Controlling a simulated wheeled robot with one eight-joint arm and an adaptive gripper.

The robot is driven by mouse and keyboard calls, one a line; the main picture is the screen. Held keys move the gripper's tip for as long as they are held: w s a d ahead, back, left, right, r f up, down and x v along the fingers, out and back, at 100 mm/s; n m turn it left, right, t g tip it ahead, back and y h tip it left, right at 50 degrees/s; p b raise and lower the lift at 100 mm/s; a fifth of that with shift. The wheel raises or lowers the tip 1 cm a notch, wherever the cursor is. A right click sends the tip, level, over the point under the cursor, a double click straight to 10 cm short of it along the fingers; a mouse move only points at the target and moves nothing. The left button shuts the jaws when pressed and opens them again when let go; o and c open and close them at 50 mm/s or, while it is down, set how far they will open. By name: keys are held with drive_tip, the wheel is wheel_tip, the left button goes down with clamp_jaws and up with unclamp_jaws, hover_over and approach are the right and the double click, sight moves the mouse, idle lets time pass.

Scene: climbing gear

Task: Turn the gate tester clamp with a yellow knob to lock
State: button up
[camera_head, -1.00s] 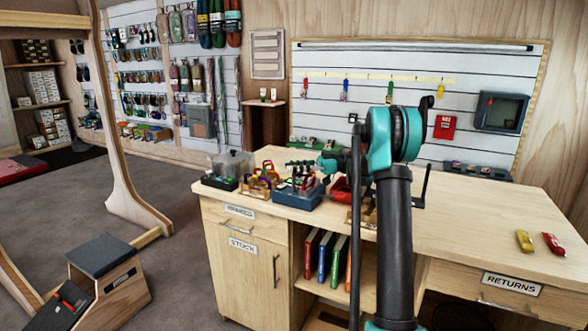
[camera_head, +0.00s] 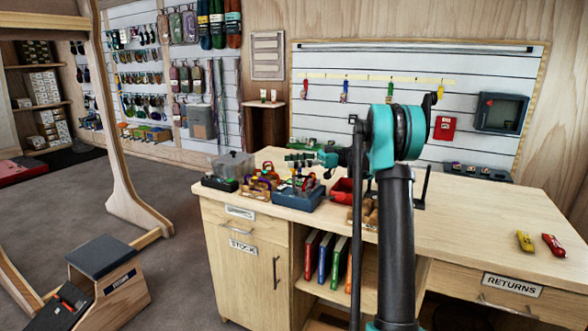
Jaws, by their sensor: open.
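My gripper (camera_head: 293,160) is seen small and from the side, at the left end of my arm, above the blue box (camera_head: 303,200) on the workbench. Its dark fingers point left and nothing shows between them. I cannot clearly pick out the gate tester clamp or its yellow knob. Small coloured pieces, some yellow, crowd the bench around the blue box, too small to tell apart. My arm hides part of the bench to the right of there.
A clear-lidded container (camera_head: 232,164) stands left of the blue box and a red bin (camera_head: 342,192) right of it. A yellow item (camera_head: 525,241) and a red item (camera_head: 553,245) lie on the right of the workbench (camera_head: 470,225), which is otherwise mostly clear.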

wheel_tip(320, 180, up, 7)
drive_tip(key=shift+r, duration=0.15)
